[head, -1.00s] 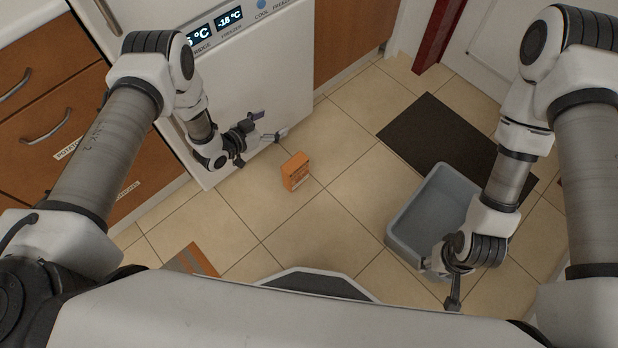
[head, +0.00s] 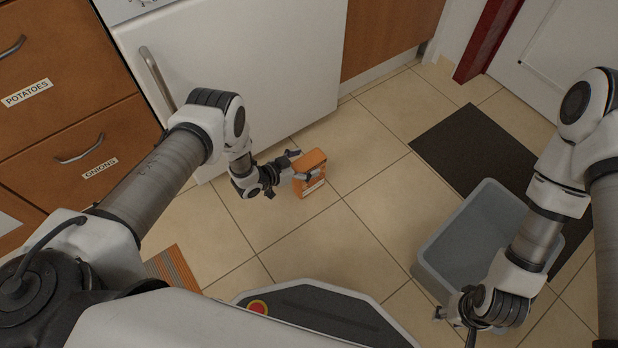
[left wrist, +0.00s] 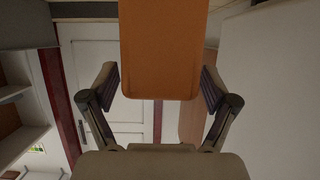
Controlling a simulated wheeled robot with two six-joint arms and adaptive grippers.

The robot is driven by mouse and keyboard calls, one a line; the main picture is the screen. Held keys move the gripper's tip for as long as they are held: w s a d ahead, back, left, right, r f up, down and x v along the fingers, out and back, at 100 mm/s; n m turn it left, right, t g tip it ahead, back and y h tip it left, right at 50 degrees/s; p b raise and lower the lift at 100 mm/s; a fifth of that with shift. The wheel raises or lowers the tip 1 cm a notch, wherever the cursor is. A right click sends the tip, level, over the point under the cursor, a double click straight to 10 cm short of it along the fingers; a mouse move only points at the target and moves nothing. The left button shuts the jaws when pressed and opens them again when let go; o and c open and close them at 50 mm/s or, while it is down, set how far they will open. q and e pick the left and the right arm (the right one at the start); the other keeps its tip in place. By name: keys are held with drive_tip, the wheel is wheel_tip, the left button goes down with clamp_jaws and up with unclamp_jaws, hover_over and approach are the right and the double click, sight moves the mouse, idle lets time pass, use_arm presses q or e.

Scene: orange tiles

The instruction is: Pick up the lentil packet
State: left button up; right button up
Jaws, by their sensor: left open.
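The lentil packet, an orange box (head: 311,172), stands upright on the tiled floor in front of the white fridge. It also fills the top middle of the left wrist view (left wrist: 160,50). My left gripper (head: 300,165) is at the packet, its fingers open with the packet between or just ahead of them. In the left wrist view one finger is on each side of the packet, with gaps showing; I cannot tell whether either touches it. My right gripper (head: 455,322) hangs by the near side of the grey bin, and its fingers are too unclear to read.
A grey bin (head: 432,262) stands on the floor at the right, beside a dark mat (head: 450,150). The white fridge (head: 240,70) and wooden drawers (head: 60,110) border the floor behind and left. A striped mat (head: 172,268) lies at lower left. Middle tiles are clear.

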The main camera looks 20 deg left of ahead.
use_arm(q)
drive_tip(key=shift+x, duration=0.9)
drive_tip(key=shift+s, duration=0.1)
drive_tip(key=shift+c, duration=1)
clamp_jaws()
drive_tip(key=shift+r, duration=0.1)
